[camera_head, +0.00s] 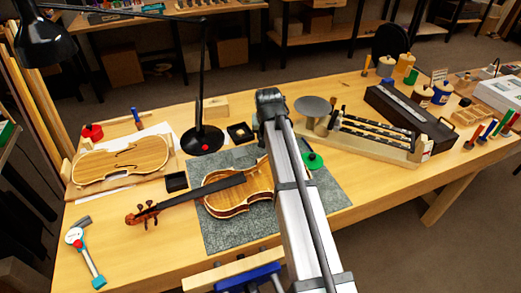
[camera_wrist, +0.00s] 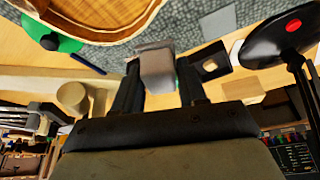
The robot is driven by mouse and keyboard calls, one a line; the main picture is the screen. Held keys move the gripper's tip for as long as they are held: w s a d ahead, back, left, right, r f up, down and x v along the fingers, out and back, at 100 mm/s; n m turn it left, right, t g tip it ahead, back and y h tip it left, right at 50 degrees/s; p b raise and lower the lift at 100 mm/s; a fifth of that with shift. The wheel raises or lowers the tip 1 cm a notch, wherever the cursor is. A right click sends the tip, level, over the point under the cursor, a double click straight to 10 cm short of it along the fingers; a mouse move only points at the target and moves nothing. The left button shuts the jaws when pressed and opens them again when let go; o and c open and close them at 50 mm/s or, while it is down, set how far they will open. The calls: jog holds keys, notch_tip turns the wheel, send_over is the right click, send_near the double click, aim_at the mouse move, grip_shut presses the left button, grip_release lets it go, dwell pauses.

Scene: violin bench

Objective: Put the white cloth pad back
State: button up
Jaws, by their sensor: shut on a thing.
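The white cloth pad (camera_wrist: 157,68) shows as a pale grey-white block between the two fingers of my gripper (camera_wrist: 158,84) in the wrist view. My gripper is shut on it, with one finger on each side. The pad appears above the bench, near the grey mat's edge; its exact height I cannot tell. In the head view my arm hides the pad and the fingers. The violin (camera_head: 238,196) lies on the grey mat (camera_head: 225,235), and its body edge (camera_wrist: 100,32) shows at the top of the wrist view.
A black lamp base (camera_head: 201,139) and a small black open box (camera_head: 240,132) stand left of my arm. A green round lid (camera_head: 313,160) and a round grey disc (camera_head: 313,106) are to its right. A violin plate (camera_head: 120,162) lies at left. The front-right bench top is clear.

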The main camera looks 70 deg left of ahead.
jog(key=r+n, duration=0.1)
jog(key=n, duration=0.1)
send_over(260, 150)
jog(key=shift+n+g, duration=0.8)
jog(key=shift+n, duration=0.1)
jog(key=shift+w+a+f, duration=0.1)
jog(key=shift+f, duration=4.7)
jog(key=o, duration=0.7)
jog(key=shift+f, duration=0.15)
jog(key=shift+o, duration=0.2)
jog(key=v, duration=1.2)
jog(key=shift+o, duration=0.4)
